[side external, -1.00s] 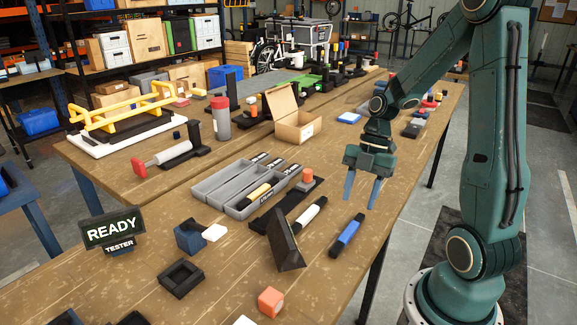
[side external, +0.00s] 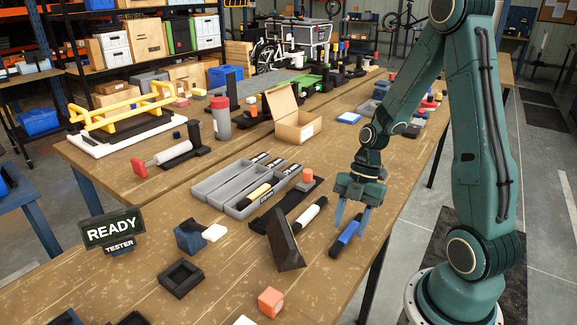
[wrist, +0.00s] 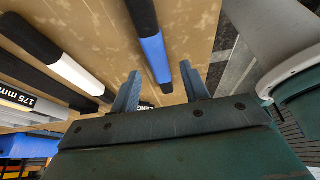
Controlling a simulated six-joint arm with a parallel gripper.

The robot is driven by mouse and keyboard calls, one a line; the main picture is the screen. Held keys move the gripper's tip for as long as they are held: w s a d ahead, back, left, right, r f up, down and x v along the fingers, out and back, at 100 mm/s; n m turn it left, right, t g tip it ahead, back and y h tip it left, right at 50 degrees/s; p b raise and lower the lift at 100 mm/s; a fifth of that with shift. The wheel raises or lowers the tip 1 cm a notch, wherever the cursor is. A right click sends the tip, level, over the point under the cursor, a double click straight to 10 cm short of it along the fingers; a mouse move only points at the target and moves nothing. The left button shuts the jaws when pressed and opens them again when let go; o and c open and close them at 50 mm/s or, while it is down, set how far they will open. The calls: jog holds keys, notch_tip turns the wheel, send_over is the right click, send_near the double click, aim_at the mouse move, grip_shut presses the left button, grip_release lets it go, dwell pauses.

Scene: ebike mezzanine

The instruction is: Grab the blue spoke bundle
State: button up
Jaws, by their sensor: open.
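The blue spoke bundle (side external: 348,233) is a slim rod with a blue middle and black ends, lying on the wooden table near its right edge. My gripper (side external: 352,222) is open, with blue fingers pointing down at the bundle's far end. In the wrist view the bundle (wrist: 155,52) runs from the top down toward the gap between the fingertips (wrist: 160,82). The fingers look apart from it, one to each side of its end. I cannot tell the exact height of the fingertips above the table.
A white-and-black rod (side external: 309,214) lies to the left, beside a dark triangular block (side external: 285,245). An orange cube (side external: 270,301) is in front. The table edge is close on the right.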

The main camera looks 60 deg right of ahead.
jog(key=shift+x, duration=0.85)
grip_shut()
